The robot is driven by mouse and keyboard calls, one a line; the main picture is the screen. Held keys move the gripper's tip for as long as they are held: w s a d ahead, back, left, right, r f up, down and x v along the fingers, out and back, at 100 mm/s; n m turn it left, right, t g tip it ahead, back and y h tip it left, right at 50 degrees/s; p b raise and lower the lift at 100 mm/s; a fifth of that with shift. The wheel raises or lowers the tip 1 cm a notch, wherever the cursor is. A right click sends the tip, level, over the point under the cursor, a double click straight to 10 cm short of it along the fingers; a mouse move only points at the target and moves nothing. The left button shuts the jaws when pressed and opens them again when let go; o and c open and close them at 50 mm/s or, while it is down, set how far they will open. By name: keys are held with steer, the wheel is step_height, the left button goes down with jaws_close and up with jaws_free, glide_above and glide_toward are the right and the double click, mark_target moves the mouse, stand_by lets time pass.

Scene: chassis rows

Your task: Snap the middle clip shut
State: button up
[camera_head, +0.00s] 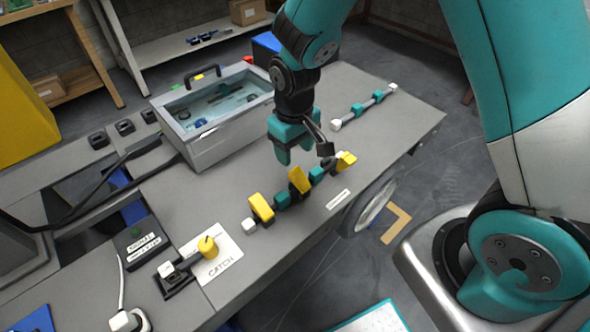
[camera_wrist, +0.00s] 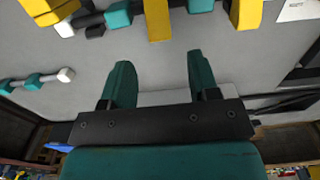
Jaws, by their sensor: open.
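The clip row is a dark bar with teal blocks, white end pieces and three yellow clips along the table's near side. The middle clip (camera_head: 299,180) is a yellow lever that stands up at a tilt; it also shows at the top of the wrist view (camera_wrist: 157,18). The left clip (camera_head: 262,207) and right clip (camera_head: 346,160) flank it. Whether each clip is latched I cannot tell. My gripper (camera_head: 294,154) is open and empty, above and slightly behind the middle clip, apart from it. In the wrist view its teal fingers (camera_wrist: 160,65) point toward the middle clip.
A grey case with a clear lid (camera_head: 215,108) stands behind left. A second teal-and-white bar (camera_head: 365,107) lies at the back right. A yellow knob on the CATCH plate (camera_head: 208,247) and a dark labelled box (camera_head: 143,242) are at front left. The table between bars is clear.

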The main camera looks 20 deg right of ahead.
mark_target(294, 169)
step_height(294, 169, down, 7)
steer(key=shift+r+b, duration=0.1)
steer(key=shift+b, duration=0.2)
